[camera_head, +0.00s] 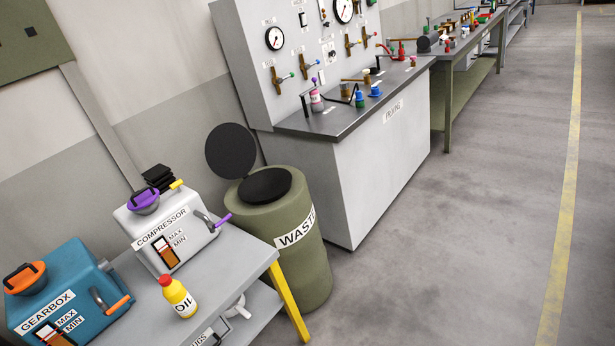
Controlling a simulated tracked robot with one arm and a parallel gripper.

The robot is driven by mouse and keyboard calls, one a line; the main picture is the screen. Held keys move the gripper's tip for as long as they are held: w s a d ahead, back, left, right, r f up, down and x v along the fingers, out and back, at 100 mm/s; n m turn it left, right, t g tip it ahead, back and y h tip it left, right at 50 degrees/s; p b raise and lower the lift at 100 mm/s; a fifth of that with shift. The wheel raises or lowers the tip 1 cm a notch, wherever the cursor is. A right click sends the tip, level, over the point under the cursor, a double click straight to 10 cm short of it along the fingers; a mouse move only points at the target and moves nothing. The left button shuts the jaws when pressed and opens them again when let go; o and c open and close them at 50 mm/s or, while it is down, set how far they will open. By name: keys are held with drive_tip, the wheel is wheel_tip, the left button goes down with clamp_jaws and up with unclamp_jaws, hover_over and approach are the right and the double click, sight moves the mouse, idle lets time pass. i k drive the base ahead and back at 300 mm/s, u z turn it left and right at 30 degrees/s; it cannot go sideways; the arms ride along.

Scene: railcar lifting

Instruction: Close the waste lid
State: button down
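The waste bin (290,262) is an olive-green drum with a white "WASTE" label, standing on the floor between the low bench and the grey cabinet. Its round black lid (231,150) stands upright, swung open at the back left of the bin's top. The dark round opening (265,186) shows on top of the bin. No part of my gripper shows in this view.
A grey bench (228,262) with a yellow leg is at the lower left. It carries a blue gearbox unit (62,290), a white compressor unit (168,232) and a yellow oil bottle (179,297). A grey gauge cabinet (380,165) stands right of the bin. The floor at right is clear.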

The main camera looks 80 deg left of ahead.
sight(231, 149)
drive_tip(key=u, duration=0.05)
drive_tip(key=i, duration=2.55)
drive_tip(key=u, duration=3.65)
drive_tip(key=i, duration=0.55)
drive_tip(key=z, duration=0.2)
drive_tip(key=k, duration=0.5)
